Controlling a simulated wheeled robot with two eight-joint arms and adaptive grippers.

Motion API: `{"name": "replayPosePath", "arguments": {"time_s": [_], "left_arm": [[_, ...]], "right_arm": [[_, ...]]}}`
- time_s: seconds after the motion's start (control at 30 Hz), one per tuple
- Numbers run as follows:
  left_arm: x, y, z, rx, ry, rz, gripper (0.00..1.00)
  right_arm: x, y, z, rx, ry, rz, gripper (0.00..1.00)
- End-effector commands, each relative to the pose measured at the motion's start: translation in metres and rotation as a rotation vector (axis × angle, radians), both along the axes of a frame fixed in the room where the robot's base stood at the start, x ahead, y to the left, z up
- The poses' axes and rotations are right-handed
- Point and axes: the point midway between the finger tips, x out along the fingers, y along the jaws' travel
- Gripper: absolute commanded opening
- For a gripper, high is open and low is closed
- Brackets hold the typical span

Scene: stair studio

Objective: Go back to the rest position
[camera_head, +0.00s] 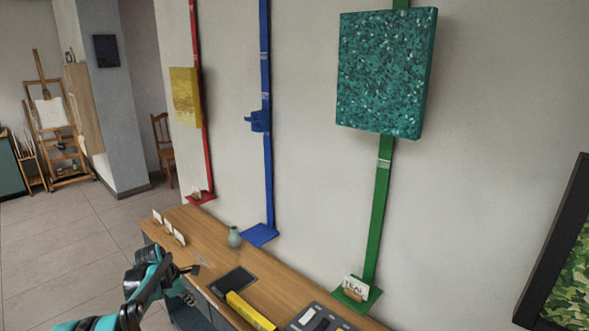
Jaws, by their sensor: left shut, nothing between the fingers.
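My left gripper (190,270) shows at the lower left, at the end of my teal and black arm. It is over the left front part of the wooden bench (213,222), shut and empty. Its fingers are small and partly hidden by its own links. My right gripper is not in the head view.
Red (202,120), blue (267,170) and green (377,215) posts stand along the wall. A teal panel (385,75) hangs on the green post. Open floor lies left.

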Motion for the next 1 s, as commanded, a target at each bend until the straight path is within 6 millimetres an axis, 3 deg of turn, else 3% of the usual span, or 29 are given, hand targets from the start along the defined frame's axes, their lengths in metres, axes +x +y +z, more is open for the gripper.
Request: {"name": "replayPosePath", "arguments": {"time_s": [0.03,0.2,0.33,0.5,0.73,0.9,1.0], "left_arm": [[-0.013,-0.015,0.022,0.042,-0.023,-0.083,0.0],[-0.057,-0.057,0.077,0.194,-0.108,-0.374,0.0],[-0.098,-0.086,0.109,0.315,-0.167,-0.597,0.0],[-0.158,-0.119,0.134,0.478,-0.235,-0.891,0.0],[-0.244,-0.154,0.14,0.709,-0.312,-1.288,0.0],[-0.301,-0.17,0.126,0.88,-0.353,-1.565,0.0],[-0.324,-0.175,0.115,0.962,-0.367,-1.692,0.0]], "right_arm": [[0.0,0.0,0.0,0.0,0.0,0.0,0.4],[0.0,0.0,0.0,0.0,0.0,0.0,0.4],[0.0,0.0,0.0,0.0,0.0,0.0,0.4],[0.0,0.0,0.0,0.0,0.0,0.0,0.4],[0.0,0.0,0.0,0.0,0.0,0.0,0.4],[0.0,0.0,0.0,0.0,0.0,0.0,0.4],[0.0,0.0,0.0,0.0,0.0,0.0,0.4]]}}
